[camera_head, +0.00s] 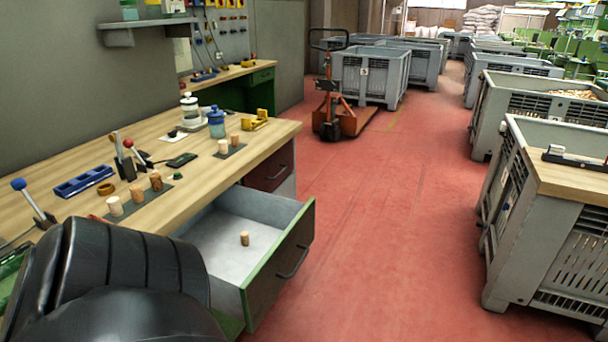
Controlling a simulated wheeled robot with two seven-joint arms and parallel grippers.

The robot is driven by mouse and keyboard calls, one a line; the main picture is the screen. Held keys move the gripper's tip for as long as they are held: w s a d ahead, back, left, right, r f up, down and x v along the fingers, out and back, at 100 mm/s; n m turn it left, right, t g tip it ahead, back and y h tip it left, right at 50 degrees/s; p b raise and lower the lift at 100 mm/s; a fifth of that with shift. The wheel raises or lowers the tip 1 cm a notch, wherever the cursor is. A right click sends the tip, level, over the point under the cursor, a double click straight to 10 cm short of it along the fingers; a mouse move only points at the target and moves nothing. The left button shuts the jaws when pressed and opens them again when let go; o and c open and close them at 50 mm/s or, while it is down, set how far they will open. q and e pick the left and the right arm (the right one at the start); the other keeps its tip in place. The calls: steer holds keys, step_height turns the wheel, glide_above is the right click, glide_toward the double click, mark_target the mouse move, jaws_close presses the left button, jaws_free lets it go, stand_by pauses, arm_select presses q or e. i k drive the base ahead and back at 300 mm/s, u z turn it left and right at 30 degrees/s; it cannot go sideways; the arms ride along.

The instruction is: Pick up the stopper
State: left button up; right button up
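A single cork stopper (244,239) stands upright inside the open drawer (221,255) of the workbench. More stoppers stand on the bench top: a pale one (115,206), a brown one (137,194) and a darker brown one (156,182) are in a row on a dark mat near the front edge. Two others, a pale one (223,146) and a brown one (235,140), stand on another dark mat further back. Which stopper the task means cannot be told. Neither of my grippers is in view.
A black padded chair (120,275) fills the lower left before the bench (200,178). The drawer juts into the red floor (390,220). A pallet truck (335,105) stands behind; grey crates line the right, the nearest (545,245) bearing a board. The middle floor is clear.

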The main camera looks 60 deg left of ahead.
mark_target(244, 234)
steer(key=i, duration=1.2)
steer(key=u, duration=3.5)
steer(key=i, duration=0.5)
steer(key=z, duration=0.05)
